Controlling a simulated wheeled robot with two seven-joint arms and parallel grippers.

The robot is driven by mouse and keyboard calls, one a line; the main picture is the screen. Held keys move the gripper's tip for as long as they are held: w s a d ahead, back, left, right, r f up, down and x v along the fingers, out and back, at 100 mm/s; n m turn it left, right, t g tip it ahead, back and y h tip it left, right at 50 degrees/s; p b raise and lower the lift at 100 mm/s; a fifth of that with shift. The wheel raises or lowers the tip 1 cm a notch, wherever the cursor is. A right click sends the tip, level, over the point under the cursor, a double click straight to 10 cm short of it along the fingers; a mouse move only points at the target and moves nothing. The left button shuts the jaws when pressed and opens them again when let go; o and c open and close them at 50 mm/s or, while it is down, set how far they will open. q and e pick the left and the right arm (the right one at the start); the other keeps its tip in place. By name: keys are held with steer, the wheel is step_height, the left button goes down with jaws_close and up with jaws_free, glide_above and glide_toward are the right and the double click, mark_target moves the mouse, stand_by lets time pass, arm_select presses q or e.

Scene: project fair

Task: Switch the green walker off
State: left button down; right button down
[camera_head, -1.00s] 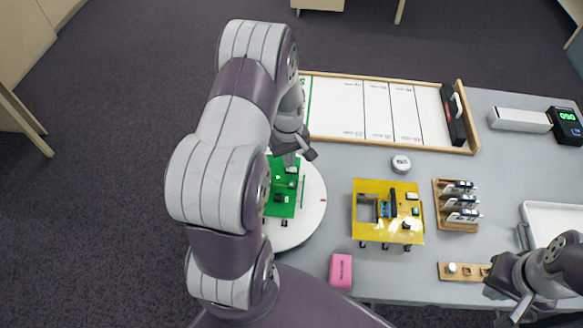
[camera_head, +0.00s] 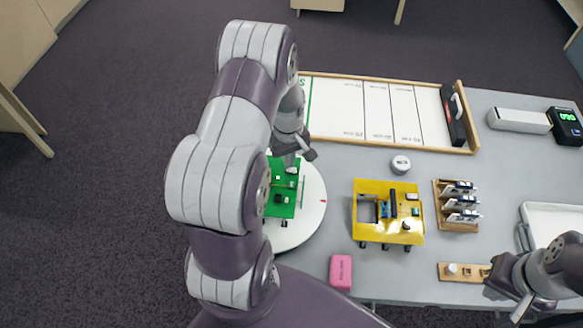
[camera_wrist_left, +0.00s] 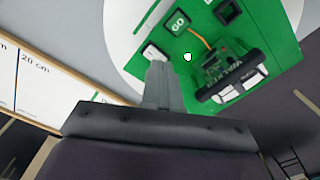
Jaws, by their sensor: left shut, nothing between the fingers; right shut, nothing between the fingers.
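The green walker (camera_head: 285,201) sits on a round white turntable (camera_head: 312,205) at the left of the table, partly hidden by my left arm. In the left wrist view the walker's green board (camera_wrist_left: 135,72) carries a dark GO label (camera_wrist_left: 177,22), a black square part (camera_wrist_left: 228,11), a small white dot (camera_wrist_left: 187,57) and a dark circuit block. My left gripper (camera_head: 292,163) is shut over the walker's far end. In the wrist view its fingertips (camera_wrist_left: 156,66) overlap a pale part beside the GO label; I cannot tell whether they touch. My right gripper (camera_head: 522,308) is shut, at lower right.
A yellow walker (camera_head: 380,232) stands right of the turntable, with a pink block (camera_head: 341,271) in front. A wooden rack (camera_head: 440,218), a white round object (camera_head: 401,164) and a marked track board (camera_head: 345,108) share the table. The table's left edge is close.

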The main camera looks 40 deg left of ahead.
arm_select(q)
steer(key=shift+d+f+b, duration=0.1)
steer(key=shift+f+b, duration=0.55)
steer(key=shift+f, duration=0.35)
stand_by(0.9)
steer(key=shift+r, duration=0.1)
step_height(320, 180, up, 7)
steer(key=p, duration=0.6)
steer(key=shift+p, duration=0.3)
